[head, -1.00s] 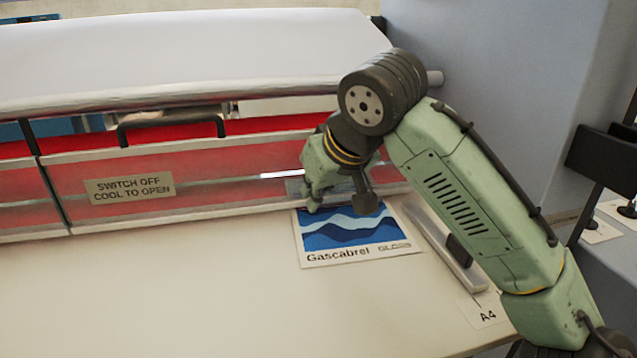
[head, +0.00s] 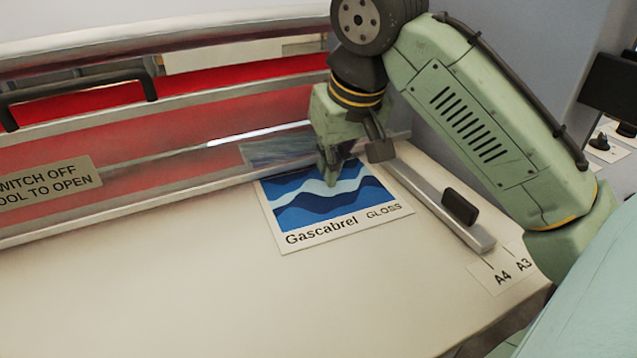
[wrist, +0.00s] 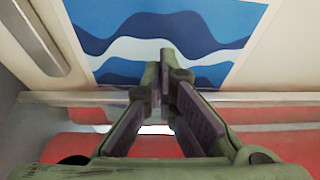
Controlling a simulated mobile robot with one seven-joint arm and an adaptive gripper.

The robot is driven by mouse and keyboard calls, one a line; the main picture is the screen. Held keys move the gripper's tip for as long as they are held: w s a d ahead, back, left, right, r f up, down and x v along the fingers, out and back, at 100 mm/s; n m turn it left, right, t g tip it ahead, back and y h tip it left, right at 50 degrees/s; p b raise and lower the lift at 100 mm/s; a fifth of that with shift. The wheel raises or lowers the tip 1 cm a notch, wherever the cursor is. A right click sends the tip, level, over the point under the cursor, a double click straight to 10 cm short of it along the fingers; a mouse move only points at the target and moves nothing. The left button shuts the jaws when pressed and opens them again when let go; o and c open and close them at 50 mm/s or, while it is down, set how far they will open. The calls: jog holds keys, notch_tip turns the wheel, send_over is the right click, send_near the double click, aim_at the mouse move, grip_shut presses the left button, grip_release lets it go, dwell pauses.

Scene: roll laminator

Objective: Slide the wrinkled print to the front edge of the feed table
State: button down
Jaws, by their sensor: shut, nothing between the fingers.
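The print (head: 305,215), a sheet with blue and white waves reading "Gascabrel GLOSS", lies on the cream feed table (head: 150,290). Its far edge is close against the laminator's front bar, and I cannot make out wrinkles. My gripper (head: 330,180) is shut and empty, pointing down over the print's far half. I cannot tell whether the fingertips touch the paper. The wrist view shows the shut fingertips (wrist: 165,55) in front of the blue pattern (wrist: 165,22); the fingers hide part of it.
A metal side guide (head: 430,195) with a black knob (head: 460,206) runs along the print's right side. A4 and A3 labels (head: 503,276) lie by its near end. The red clear-fronted guard (head: 180,150) with a black handle stands behind. The table left and in front is clear.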

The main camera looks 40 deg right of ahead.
aim_at(357, 223)
jog(key=shift+f, duration=0.6)
jog(key=shift+f+b, duration=0.15)
jog(key=shift+b, duration=0.15)
jog(key=shift+f+b, duration=0.3)
jog(key=shift+f, duration=0.25)
jog(key=shift+f, duration=0.15)
dwell(0.3)
jog(key=shift+s+a, duration=0.2)
jog(key=shift+s, duration=0.8)
jog(key=shift+s+a, duration=0.15)
jog(key=shift+s, duration=0.8)
jog(key=shift+s, duration=0.1)
jog(key=shift+s+a+p, duration=0.2)
jog(key=shift+s+p, duration=0.05)
jog(key=shift+s, duration=0.7)
jog(key=shift+s+a+p, duration=0.2)
jog(key=shift+s+p, duration=0.05)
jog(key=shift+s, duration=0.7)
